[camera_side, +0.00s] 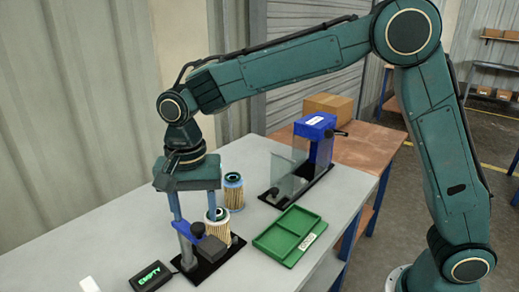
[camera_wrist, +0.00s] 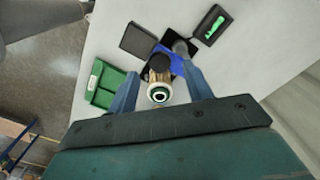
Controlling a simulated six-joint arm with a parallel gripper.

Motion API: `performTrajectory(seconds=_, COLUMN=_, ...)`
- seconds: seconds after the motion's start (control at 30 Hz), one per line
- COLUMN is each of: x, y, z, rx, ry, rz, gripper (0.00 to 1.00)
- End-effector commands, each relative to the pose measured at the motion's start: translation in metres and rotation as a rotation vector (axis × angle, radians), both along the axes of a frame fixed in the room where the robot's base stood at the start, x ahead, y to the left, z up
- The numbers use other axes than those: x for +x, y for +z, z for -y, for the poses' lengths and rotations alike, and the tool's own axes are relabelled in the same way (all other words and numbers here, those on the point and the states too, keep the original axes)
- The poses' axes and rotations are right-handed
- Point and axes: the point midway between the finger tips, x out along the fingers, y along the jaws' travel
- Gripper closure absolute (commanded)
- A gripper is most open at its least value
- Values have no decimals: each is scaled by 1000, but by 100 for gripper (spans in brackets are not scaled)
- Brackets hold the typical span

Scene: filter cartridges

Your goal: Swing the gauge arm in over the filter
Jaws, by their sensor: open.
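A pleated tan filter (camera_side: 222,228) with a dark-centred, white-rimmed top stands at the black base plate (camera_side: 210,268). Its ringed top also shows in the wrist view (camera_wrist: 159,94). The gauge arm (camera_side: 212,249), a dark grey block with a blue part and black knob (camera_side: 197,229), sits at the post (camera_side: 187,252), in front of the filter. In the wrist view the block (camera_wrist: 137,39) lies off to the side of the filter top. My gripper (camera_side: 196,216) points down, open, its fingers apart around the knob area. Whether a finger touches anything, I cannot tell.
A second filter (camera_side: 233,192) stands behind. A green tray (camera_side: 290,236) lies to the right. A blue device with a clear panel (camera_side: 316,128) stands farther back. A small display (camera_side: 151,276) reads EMPTY at the front left.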

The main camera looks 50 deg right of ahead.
Motion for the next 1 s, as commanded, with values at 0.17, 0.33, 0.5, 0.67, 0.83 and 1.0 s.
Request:
performTrajectory(seconds=0.17, x=0, y=-20, z=0, rx=-1, ry=0, rz=-2, gripper=50)
performTrajectory(seconds=0.33, x=0, y=-30, z=0, rx=0, ry=0, rz=0, gripper=50)
performTrajectory(seconds=0.5, x=0, y=-32, z=0, rx=0, ry=0, rz=0, gripper=50)
performTrajectory(seconds=0.67, x=0, y=-32, z=0, rx=0, ry=0, rz=0, gripper=50)
performTrajectory(seconds=0.83, x=0, y=-31, z=0, rx=0, ry=0, rz=0, gripper=83)
performTrajectory(seconds=1.0, x=0, y=-31, z=0, rx=0, ry=0, rz=0, gripper=100)
